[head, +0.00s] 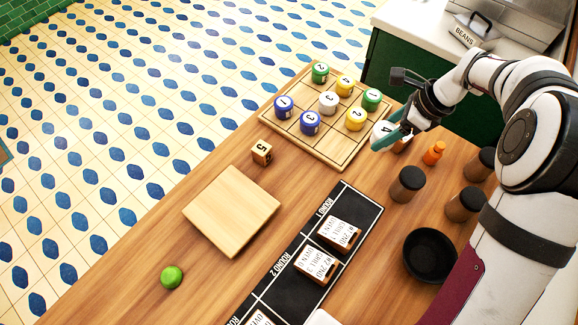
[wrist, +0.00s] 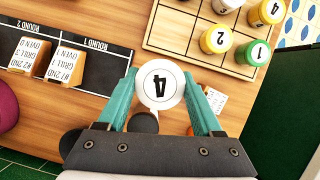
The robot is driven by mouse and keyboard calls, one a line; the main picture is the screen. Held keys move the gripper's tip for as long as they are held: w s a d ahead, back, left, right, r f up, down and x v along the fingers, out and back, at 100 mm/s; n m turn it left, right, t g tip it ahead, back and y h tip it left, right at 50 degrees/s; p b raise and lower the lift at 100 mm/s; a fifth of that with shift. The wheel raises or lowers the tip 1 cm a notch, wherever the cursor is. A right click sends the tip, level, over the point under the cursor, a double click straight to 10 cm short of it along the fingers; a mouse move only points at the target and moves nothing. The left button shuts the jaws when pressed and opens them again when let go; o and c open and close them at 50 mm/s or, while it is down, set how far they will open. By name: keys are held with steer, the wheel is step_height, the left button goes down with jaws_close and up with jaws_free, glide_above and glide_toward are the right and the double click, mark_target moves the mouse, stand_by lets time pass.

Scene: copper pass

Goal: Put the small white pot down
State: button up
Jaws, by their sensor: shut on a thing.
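Another white pot, marked 3 (head: 328,101), stands on the board.
The grid board (head: 345,157) holds several blue, green and yellow pots. Dark-lidded jars (head: 407,183), an orange bottle (head: 434,153) and a black bowl (head: 430,255) stand to the right. A numbered wooden cube (head: 261,152), a plain board (head: 232,210) and a green lime (head: 172,277) are left.

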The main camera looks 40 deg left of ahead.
steer(key=s+a+n+g+h, duration=0.1)
steer(key=s+a+n+g, duration=0.1)
steer(key=s+a+n, duration=0.6)
steer(key=n+g+h, duration=0.2)
steer(key=n+h, duration=0.1)
steer(key=n, duration=0.3)
glide_above(224, 212)
steer(key=w, duration=0.2)
steer(key=f, duration=0.3)
steer(key=d+f, duration=0.1)
steer(key=f, duration=0.1)
steer(key=shift+f, duration=0.1)
steer(key=f, duration=0.4)
steer(key=shift+s+a, duration=0.15)
steer(key=shift+a, duration=0.15)
steer(key=shift+f+y, duration=0.2)
steer(key=shift+y, duration=0.1)
steer(key=o, duration=1.5)
steer(key=shift+f, duration=0.1)
